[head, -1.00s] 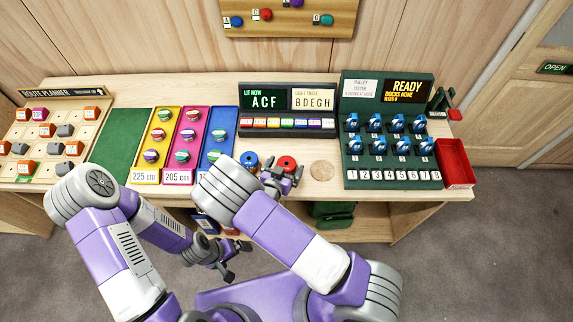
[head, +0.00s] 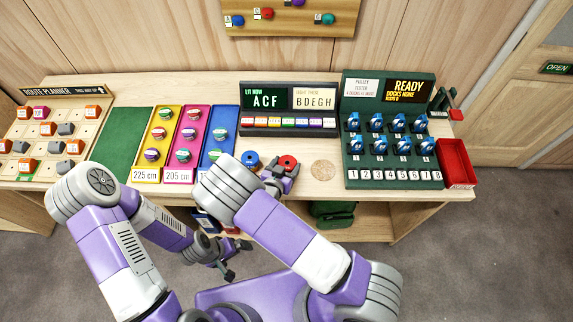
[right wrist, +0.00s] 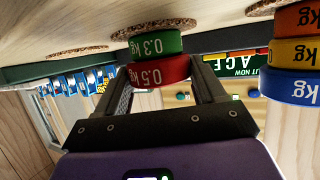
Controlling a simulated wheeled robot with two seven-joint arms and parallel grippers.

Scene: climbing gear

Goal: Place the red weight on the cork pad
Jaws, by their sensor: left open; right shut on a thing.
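The red weight (head: 288,161), marked 0.5 kg, is a round disc on top of a green 0.3 kg weight, as the upside-down right wrist view shows. My right gripper (head: 281,168) is shut on the red weight (right wrist: 160,71), one finger on each side. The green weight (right wrist: 156,44) rests on a cork disc; red and green look in contact. The bare cork pad (head: 323,170) lies on the table just right of the red weight; a bare cork disc also shows in the right wrist view (right wrist: 78,52). My left gripper (head: 232,262) is open and empty, low before the table.
A stack topped by a blue weight (head: 250,159) stands close left of the red one. The dark green pulley rack (head: 395,172) stands right of the cork pad, with a red tray (head: 456,164) beyond. A lit display (head: 265,98) stands behind.

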